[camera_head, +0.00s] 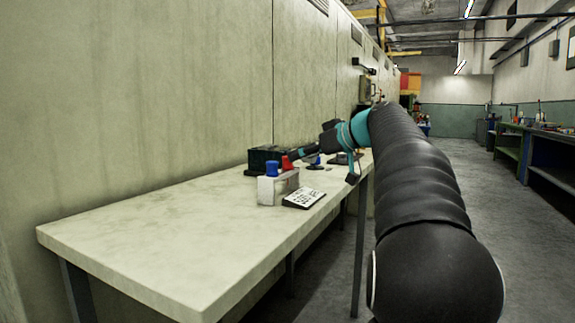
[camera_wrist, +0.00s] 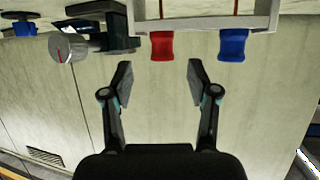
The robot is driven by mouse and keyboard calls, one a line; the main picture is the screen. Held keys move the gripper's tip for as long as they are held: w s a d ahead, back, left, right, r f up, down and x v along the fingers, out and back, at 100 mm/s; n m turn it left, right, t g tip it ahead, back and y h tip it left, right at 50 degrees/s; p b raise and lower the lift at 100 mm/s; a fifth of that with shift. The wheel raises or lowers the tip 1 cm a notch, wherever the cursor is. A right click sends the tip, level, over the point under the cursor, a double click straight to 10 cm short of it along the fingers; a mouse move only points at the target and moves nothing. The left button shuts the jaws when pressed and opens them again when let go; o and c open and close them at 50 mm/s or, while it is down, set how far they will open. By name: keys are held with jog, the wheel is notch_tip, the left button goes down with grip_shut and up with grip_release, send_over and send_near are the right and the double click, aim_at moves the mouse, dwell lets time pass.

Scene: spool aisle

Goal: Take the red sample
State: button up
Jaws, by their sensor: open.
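The red sample (camera_head: 287,163) stands in a pale rack (camera_head: 267,191) on the table, beside a blue sample (camera_head: 272,168). In the wrist view, which looks upside down, the red sample (camera_wrist: 162,45) hangs from the rack (camera_wrist: 200,24), with the blue sample (camera_wrist: 232,44) to its right. My gripper (camera_wrist: 159,75) is open and empty. The red sample lines up with the gap between its fingertips, a little beyond them. The blue sample is outside the gap.
A white panel with dark markings (camera_head: 304,198) lies in front of the rack. A dark box (camera_head: 265,155) stands behind it. A grey knob (camera_wrist: 66,48) on a dark device is left in the wrist view. The near tabletop (camera_head: 160,235) is clear; a wall runs along its left.

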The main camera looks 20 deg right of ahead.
jog(key=shift+x, duration=2.65)
jog(key=shift+a, duration=0.1)
jog(key=c, duration=1.1)
